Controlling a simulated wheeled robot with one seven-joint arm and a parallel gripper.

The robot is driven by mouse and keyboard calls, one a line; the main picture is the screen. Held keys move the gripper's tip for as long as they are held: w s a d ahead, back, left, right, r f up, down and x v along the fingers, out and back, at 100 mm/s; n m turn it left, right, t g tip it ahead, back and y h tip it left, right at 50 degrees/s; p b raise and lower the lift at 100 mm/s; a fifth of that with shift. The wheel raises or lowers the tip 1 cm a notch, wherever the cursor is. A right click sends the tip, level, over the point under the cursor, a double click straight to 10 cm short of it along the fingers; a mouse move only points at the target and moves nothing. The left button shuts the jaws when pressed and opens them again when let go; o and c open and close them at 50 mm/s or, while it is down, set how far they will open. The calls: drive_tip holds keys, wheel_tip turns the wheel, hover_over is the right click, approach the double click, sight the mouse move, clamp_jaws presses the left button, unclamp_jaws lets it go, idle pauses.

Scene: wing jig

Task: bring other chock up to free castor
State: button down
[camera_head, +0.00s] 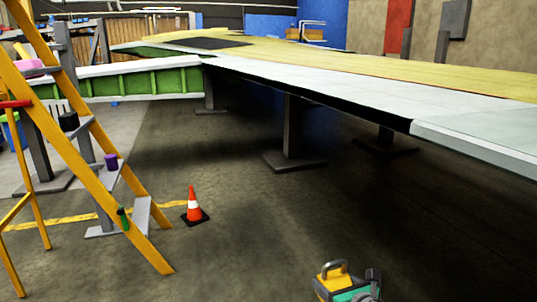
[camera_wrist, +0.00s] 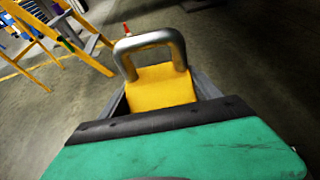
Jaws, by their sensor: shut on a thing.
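A yellow chock (camera_head: 329,279) with a grey loop handle is at the bottom of the head view. My gripper (camera_head: 345,282), with a teal body, is shut on it. In the wrist view the chock (camera_wrist: 160,90) sits between the dark fingers of my gripper (camera_wrist: 158,98), its handle rising beyond. The chock's underside is hidden. I cannot make out a castor or a second chock in either view.
A yellow stepladder (camera_head: 95,130) stands at the left. An orange cone (camera_head: 194,205) stands beside it on a yellow floor line. A long wing panel (camera_head: 330,85) spans the back on grey posts (camera_head: 291,130). The floor (camera_head: 260,250) between cone and chock is clear.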

sight(326, 275)
drive_tip(key=shift+s+a+r, duration=0.35)
drive_tip(key=shift+a+r, duration=0.15)
drive_tip(key=shift+a, duration=0.1)
drive_tip(key=shift+s+a+r, duration=0.3)
drive_tip(key=shift+a+r, duration=0.2)
drive_tip(key=shift+a, duration=0.1)
wheel_tip(326, 275, up, 2)
drive_tip(key=shift+p, duration=0.95)
wheel_tip(326, 275, up, 35)
drive_tip(key=p, duration=3.5)
drive_tip(key=shift+r, duration=0.2)
